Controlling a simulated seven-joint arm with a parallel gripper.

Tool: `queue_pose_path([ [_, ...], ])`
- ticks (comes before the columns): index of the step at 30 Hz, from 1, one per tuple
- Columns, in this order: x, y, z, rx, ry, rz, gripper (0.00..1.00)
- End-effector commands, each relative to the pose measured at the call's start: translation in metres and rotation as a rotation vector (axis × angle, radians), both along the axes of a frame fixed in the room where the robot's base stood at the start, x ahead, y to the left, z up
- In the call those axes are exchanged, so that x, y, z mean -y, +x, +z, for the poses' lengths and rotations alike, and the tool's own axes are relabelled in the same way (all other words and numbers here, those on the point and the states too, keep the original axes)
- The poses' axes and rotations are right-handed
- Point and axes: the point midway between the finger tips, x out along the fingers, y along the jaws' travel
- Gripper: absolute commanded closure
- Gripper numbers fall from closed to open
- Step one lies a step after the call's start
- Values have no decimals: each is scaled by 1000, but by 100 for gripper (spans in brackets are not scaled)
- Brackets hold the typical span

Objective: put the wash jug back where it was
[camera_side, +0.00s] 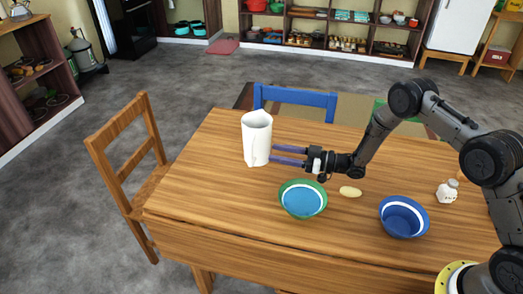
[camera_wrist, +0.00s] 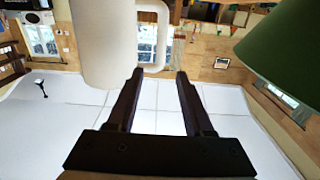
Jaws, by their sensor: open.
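The white wash jug (camera_side: 257,138) stands upright on the wooden table near its far left part. My gripper (camera_side: 272,153) is level, with its two fingers pointing left at the jug's lower side. The fingers are apart and nothing is held. In the wrist view the jug (camera_wrist: 102,40) fills the upper left, with its handle (camera_wrist: 161,38) just beyond the gap between my fingertips (camera_wrist: 160,73). Whether a fingertip touches the jug cannot be told.
A green bowl (camera_side: 303,199) with a blue inside sits close in front of my gripper. A pale yellow oval item (camera_side: 350,192), a blue bowl (camera_side: 404,217) and a white shaker (camera_side: 447,192) stand to the right. The table's left end (camera_side: 175,196) is clear.

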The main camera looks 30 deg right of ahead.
Motion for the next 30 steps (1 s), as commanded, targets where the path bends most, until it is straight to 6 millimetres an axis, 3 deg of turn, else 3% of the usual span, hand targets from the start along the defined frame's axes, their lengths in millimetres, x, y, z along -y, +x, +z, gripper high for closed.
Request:
queue_pose_path([
  [3,16,-15,0,-1,1,-3,48],
  [9,30,-29,0,1,1,0,48],
  [20,34,-27,8,-2,-29,-16,48],
  [23,39,-14,28,-11,-107,-65,48],
  [27,60,4,81,-59,-278,-210,48],
  [30,79,1,122,-120,-382,-333,48],
])
